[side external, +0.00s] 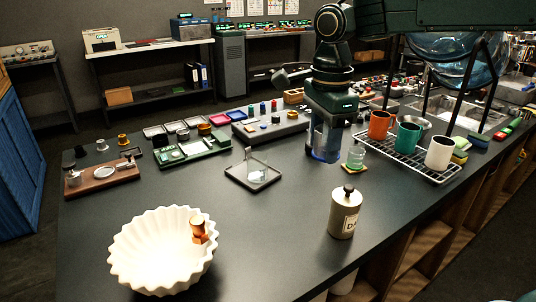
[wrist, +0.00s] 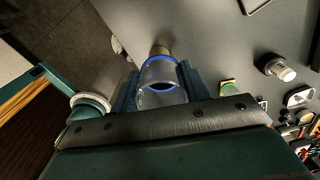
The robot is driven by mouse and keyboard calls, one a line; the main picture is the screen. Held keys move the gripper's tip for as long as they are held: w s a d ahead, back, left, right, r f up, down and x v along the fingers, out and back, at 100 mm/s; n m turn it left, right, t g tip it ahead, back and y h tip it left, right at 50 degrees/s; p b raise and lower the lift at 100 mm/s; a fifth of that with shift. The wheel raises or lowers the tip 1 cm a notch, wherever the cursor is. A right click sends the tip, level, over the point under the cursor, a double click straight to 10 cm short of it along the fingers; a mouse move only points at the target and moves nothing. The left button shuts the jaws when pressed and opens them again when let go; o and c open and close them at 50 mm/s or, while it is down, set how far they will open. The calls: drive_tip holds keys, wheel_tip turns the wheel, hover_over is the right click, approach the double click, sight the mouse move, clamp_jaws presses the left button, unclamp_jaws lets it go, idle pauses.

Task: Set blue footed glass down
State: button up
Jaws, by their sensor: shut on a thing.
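The blue footed glass (side external: 325,150) is clear with a blue tint and looks upright beneath my wrist in the side view. My gripper (side external: 328,128) points down and is shut around it. In the wrist view the glass shows its blue rim (wrist: 160,72) between the two dark fingers of my gripper (wrist: 160,92). The foot of the glass is low over the dark counter (side external: 285,215). I cannot tell whether it touches the counter.
A small greenish glass (side external: 356,157) on a yellow coaster stands close right of the held glass. A wire rack with an orange mug (side external: 379,125), green mug and white mug is beyond it. A lidded canister (side external: 344,213) stands in front.

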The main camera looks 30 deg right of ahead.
drive_tip(key=w+d+m, duration=0.2)
drive_tip(key=d+m, duration=0.1)
drive_tip(key=d, duration=0.9)
drive_tip(key=m, duration=0.3)
hover_over(374, 193)
drive_tip(key=shift+d+r, duration=0.15)
wheel_tip(374, 193, down, 20)
idle(0.4)
drive_tip(key=o, duration=1)
